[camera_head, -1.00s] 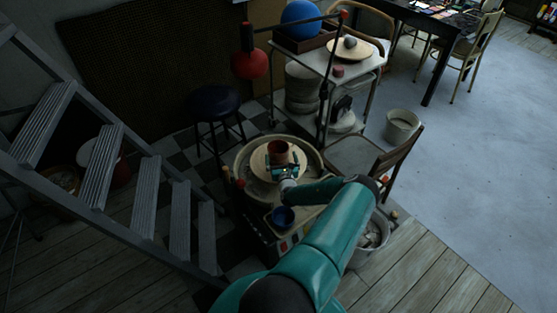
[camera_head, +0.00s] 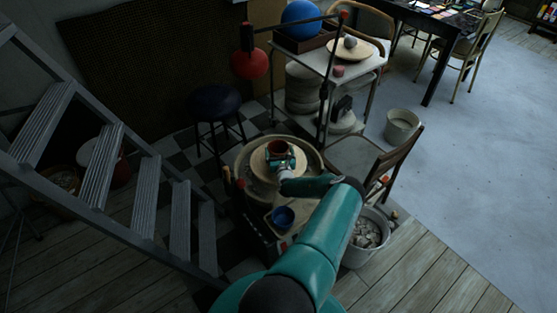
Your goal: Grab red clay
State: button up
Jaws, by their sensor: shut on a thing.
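The red clay (camera_head: 277,147) is a small dark red, cup-like piece with an open top, on the round pale wheel head (camera_head: 259,164). My gripper (camera_head: 279,160) is at the near side of the red clay, shut on it. The gripper and wrist hide its lower front, so I cannot tell whether it touches the wheel head. My teal arm reaches up to it from the bottom of the picture.
A blue cup (camera_head: 283,217) stands on the front of the wheel's table. A bucket of scraps (camera_head: 368,236) and a wooden chair (camera_head: 380,165) are at the right. Metal stairs (camera_head: 100,165) rise at the left. A shelf cart (camera_head: 330,66) stands behind. Open floor (camera_head: 480,170) lies to the right.

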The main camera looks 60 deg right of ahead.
jog(key=shift+r, duration=0.15)
jog(key=shift+c, duration=1.1)
jog(key=shift+d+r, duration=0.1)
